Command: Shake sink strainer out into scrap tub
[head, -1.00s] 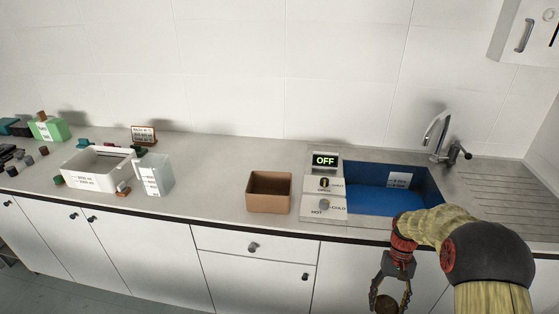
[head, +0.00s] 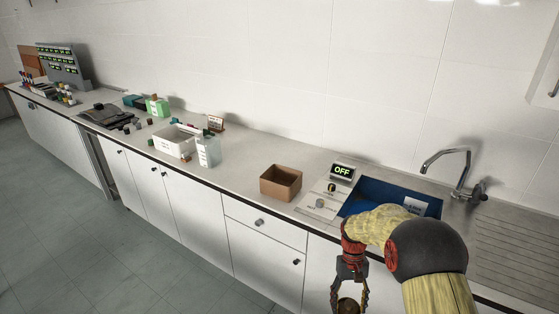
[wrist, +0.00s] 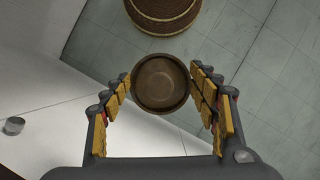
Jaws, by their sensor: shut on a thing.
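My gripper (head: 350,298) hangs low in front of the counter, below the sink's front edge. Its fingers are shut on a round, dark brown cup-like piece, which I take to be the sink strainer (wrist: 160,83). In the wrist view its round hollow faces the camera, and I cannot make out anything inside. In the head view only its upper part shows, at the bottom edge. A brown open box (head: 281,194) stands on the counter left of the sink; it may be the scrap tub, but I cannot read a label on it.
The blue-lined sink (head: 372,193) has a tap (head: 466,170) and a panel reading OFF (head: 342,171). A white tub (head: 174,146) stands further left among small items. A round woven basket (wrist: 163,12) stands on the floor below my gripper. White cabinet fronts (head: 240,255) are close by.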

